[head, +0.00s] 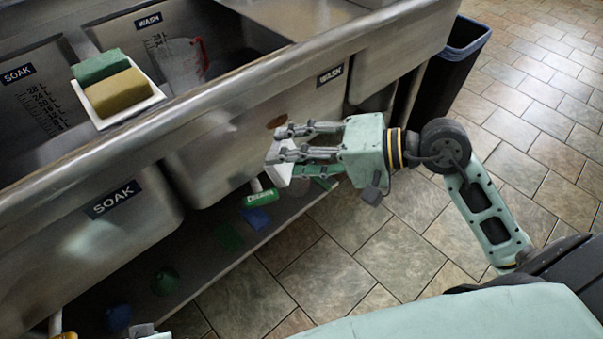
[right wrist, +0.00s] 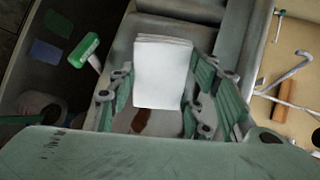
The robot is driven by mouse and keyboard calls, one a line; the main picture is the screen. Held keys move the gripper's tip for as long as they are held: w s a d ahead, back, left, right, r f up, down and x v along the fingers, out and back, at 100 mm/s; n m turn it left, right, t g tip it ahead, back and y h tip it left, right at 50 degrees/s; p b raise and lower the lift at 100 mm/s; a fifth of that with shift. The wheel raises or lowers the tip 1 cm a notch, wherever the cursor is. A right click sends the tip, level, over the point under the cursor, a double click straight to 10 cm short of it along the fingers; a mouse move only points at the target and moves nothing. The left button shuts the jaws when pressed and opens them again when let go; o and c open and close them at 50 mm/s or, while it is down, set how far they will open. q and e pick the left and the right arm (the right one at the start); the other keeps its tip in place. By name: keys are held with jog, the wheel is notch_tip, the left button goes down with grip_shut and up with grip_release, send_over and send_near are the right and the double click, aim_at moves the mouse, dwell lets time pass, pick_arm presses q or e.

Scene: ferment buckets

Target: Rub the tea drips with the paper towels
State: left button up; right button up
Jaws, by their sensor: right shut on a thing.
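The paper towels, a white folded stack (right wrist: 162,72), are held between the fingers of my right gripper (head: 277,145). In the head view the white stack (head: 279,173) shows just below the fingertips, close to the steel sink front. A brown tea drip (head: 275,122) marks the sink front under the wash label, just above and beside the fingertips. A brown patch also shows in the right wrist view (right wrist: 141,122), below the stack and between the fingers. I cannot tell whether the towels touch the steel.
The steel sink (head: 240,85) has soak and wash basins. A white tray (head: 130,113) with a green and a yellow sponge sits at its rim. A low shelf (head: 200,275) beneath holds a green-headed brush and cloths. A dark bin (head: 455,65) stands right; tiled floor (head: 400,230) is open.

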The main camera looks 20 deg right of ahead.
aim_at(265, 130)
pick_arm(q)
jog(key=shift+x, duration=1.1)
pick_arm(e)
jog(key=shift+w+d+f+m+t+h, duration=0.1)
jog(key=shift+w+f+m+t+h, duration=0.75)
jog(key=shift+w+m+t, duration=0.45)
jog(key=shift+w+d+f+m+t+h, duration=0.1)
jog(key=shift+w+f+m+t+h, duration=0.85)
jog(key=shift+w+t, duration=0.7)
jog(key=shift+w+f+m+t+h, duration=0.65)
jog(key=shift+w+m+t+h, duration=0.15)
jog(key=shift+w+m+t, duration=0.65)
pick_arm(q)
jog(key=shift+s, duration=0.15)
pick_arm(e)
jog(key=shift+s, duration=0.15)
pick_arm(q)
jog(key=shift+f, duration=0.15)
pick_arm(e)
jog(key=shift+w+a, duration=0.1)
jog(key=shift+w, duration=0.1)
jog(key=shift+w, duration=0.2)
pick_arm(q)
jog(key=shift+f+p, duration=0.3)
jog(key=shift+f, duration=0.15)
pick_arm(e)
jog(key=shift+w+a, duration=0.1)
